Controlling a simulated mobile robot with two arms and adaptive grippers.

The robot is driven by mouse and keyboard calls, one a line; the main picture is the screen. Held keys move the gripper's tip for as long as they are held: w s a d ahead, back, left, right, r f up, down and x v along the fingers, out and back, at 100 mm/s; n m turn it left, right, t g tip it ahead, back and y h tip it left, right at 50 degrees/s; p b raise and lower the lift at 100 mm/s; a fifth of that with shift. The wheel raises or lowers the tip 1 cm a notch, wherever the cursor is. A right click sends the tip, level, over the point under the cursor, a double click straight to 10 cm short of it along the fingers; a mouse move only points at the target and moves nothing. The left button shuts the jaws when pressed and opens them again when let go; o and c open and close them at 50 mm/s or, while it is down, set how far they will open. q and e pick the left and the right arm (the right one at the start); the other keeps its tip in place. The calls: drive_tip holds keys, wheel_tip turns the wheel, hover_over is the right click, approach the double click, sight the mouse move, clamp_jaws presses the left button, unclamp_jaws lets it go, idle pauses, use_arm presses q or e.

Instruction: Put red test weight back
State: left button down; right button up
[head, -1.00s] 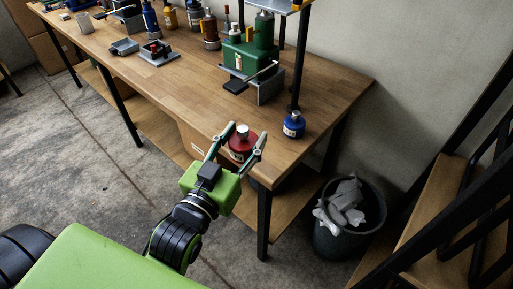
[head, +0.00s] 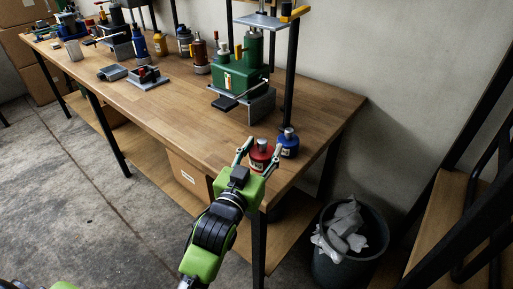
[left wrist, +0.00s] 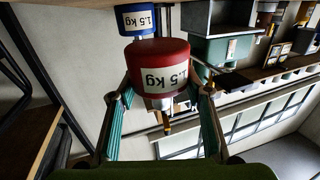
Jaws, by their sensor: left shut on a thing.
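The red test weight (head: 261,152) is a short red cylinder with a metal knob and a white label. It also shows large in the left wrist view (left wrist: 158,58), with a label ending in ".5 kg". My left gripper (head: 259,150) is shut on it, with one finger on each side, at the right end of the workbench. The blue test weight (head: 289,146) stands on the bench just to the right of and behind the red one; its label reads 1.5 kg in the left wrist view (left wrist: 136,20). Whether the red weight touches the bench, I cannot tell. My right gripper is not in view.
The wooden workbench (head: 190,122) is clear left of the weights. A green press (head: 240,80) stands behind them beside a black post. Bottles and small tools line the back. A bin of crumpled paper (head: 345,235) stands on the floor to the right.

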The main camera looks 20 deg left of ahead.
sight(262, 161)
use_arm(q)
drive_tip(key=shift+w, duration=0.35)
drive_tip(key=shift+d+f, duration=0.1)
drive_tip(key=shift+f, duration=1.45)
drive_tip(key=shift+f, duration=0.1)
drive_tip(key=c, duration=1.2)
unclamp_jaws()
drive_tip(key=shift+f, duration=0.4)
drive_tip(key=shift+o, duration=0.5)
drive_tip(key=shift+s+r, duration=0.1)
drive_tip(key=shift+s, duration=0.35)
drive_tip(key=s+p, duration=0.2)
drive_tip(key=s, duration=0.9)
drive_tip(key=shift+a+p, duration=0.25)
drive_tip(key=shift+p, duration=0.05)
